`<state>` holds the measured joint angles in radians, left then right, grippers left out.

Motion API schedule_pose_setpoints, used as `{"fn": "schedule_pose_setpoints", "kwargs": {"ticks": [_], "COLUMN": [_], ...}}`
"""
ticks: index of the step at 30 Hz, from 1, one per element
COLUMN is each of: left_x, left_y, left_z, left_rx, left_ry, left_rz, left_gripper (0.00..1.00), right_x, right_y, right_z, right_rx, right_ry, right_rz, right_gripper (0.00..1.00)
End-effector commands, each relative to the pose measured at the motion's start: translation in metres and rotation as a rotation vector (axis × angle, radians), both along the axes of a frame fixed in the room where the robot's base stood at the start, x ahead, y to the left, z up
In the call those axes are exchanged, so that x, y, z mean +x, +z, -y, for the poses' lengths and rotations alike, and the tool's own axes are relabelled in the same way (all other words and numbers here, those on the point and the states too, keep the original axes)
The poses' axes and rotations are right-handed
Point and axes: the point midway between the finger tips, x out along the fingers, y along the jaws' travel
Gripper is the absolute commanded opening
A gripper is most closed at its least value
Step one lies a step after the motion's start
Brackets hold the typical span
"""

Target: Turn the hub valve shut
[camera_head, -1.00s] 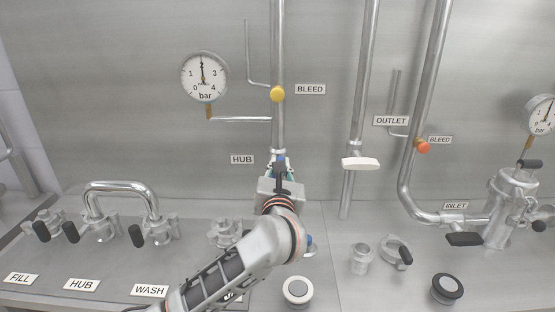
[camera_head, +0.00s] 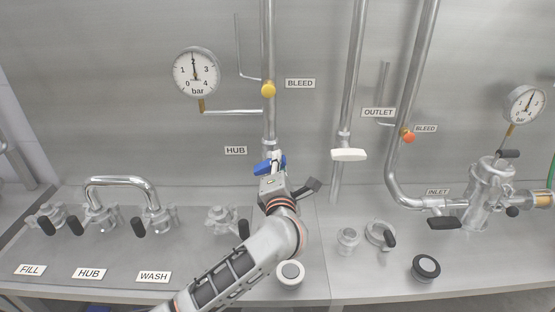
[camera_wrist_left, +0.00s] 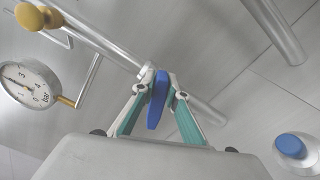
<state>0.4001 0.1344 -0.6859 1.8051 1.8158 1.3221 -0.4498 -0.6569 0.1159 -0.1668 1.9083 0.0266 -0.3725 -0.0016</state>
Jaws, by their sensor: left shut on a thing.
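The hub valve has a blue lever handle (camera_head: 263,166) on the vertical steel pipe (camera_head: 268,125), beside the HUB label (camera_head: 236,150). In the head view the handle reaches to both sides of the pipe, roughly crosswise. In the left wrist view the blue handle (camera_wrist_left: 158,100) stands between the fingertips, its lower end free. My left gripper (camera_head: 273,163) is shut on it, and its fingers also show in the left wrist view (camera_wrist_left: 158,86). The valve body is mostly hidden behind the handle and gripper. My right gripper is not in view.
A yellow bleed knob (camera_head: 268,90) and a pressure gauge (camera_head: 196,74) sit above the handle. A white lever (camera_head: 349,155) on the outlet pipe stands to the right. Fittings with black handles and a steel U-bend (camera_head: 120,182) stand on the bench at left.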

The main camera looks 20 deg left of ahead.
Motion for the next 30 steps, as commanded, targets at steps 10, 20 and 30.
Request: {"fn": "schedule_pose_setpoints", "kwargs": {"ticks": [10, 20, 30], "left_x": [0.0003, 0.0004, 0.0004], "left_y": [-0.008, -0.0112, -0.0123], "left_z": [0.0026, 0.003, 0.0029], "left_rx": [0.26, 0.389, 0.418], "left_ry": [-0.001, -0.001, -0.001], "left_rz": [-0.077, -0.113, -0.121], "left_gripper": [0.0, 0.0, 0.0], "right_x": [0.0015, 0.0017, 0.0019], "right_y": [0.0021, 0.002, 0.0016], "right_z": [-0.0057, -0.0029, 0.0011], "right_rx": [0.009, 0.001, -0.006], "right_ry": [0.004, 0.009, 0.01], "right_rz": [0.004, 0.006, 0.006], "right_gripper": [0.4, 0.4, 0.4]}}
